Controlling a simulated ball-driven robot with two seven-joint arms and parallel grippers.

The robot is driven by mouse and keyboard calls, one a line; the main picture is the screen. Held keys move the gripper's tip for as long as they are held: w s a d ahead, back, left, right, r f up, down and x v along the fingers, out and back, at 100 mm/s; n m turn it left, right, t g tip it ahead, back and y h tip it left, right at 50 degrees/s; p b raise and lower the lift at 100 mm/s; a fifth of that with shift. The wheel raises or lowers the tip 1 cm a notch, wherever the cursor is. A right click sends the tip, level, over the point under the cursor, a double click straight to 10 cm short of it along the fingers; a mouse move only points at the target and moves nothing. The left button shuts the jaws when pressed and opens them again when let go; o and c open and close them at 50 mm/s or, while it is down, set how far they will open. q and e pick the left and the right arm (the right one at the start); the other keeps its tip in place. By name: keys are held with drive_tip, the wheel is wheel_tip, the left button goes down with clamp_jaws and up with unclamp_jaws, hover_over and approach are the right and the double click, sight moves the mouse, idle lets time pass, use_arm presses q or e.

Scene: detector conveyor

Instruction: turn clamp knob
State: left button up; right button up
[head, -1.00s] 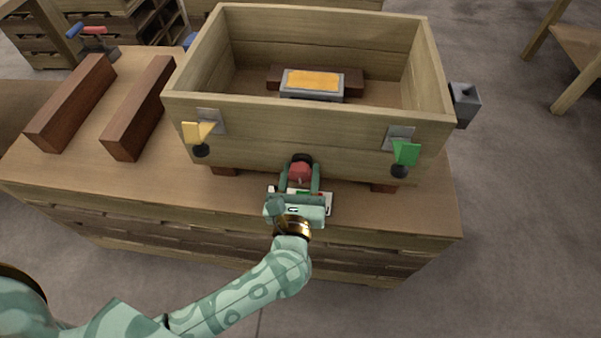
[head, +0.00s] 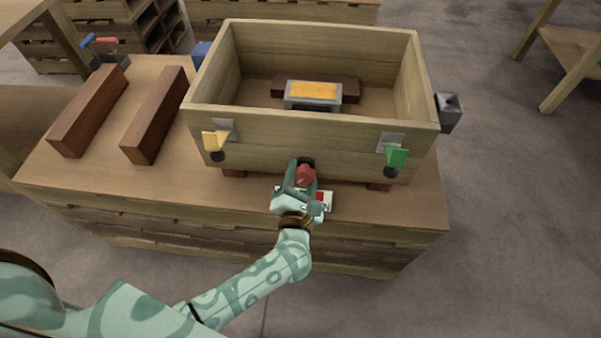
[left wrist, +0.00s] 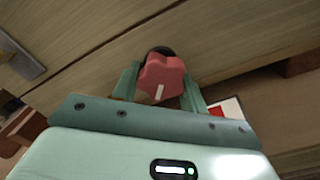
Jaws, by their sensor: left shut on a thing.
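The clamp knob (head: 305,175) is red and lobed, on a dark shaft at the lower front of the wooden box (head: 290,122). In the left wrist view the knob (left wrist: 162,78) shows a white mark on its face, pointing down and slightly tilted. My left gripper (head: 303,182) is shut on the knob, one finger on each side; its fingers (left wrist: 160,88) also show in the left wrist view. The gripper is rolled relative to the box front. My right gripper is in neither view.
A white card with red (head: 321,199) lies beside the gripper. A yellow flag (head: 215,140) and a green flag (head: 397,157) are on the box front. Two brown bars (head: 155,116) lie left on the workbench (head: 80,185). A grey block with an orange top (head: 314,92) sits inside the box.

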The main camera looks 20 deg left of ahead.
use_arm(q)
drive_tip(key=m+p, duration=0.2)
drive_tip(key=m, duration=0.1)
drive_tip(key=m+p, duration=0.1)
drive_tip(key=m, duration=0.1)
drive_tip(key=shift+r, duration=0.25)
drive_tip(key=shift+s+a+m+p, duration=0.1)
drive_tip(key=shift+m+p, duration=0.35)
drive_tip(key=shift+m, duration=0.85)
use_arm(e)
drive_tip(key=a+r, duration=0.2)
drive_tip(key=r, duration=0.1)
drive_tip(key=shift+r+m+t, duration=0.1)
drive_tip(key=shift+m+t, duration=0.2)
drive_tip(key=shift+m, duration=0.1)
use_arm(q)
drive_tip(key=shift+f+m, duration=0.1)
drive_tip(key=shift+m, duration=0.3)
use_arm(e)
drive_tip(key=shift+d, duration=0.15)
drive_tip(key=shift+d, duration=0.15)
use_arm(q)
drive_tip(key=o, duration=1)
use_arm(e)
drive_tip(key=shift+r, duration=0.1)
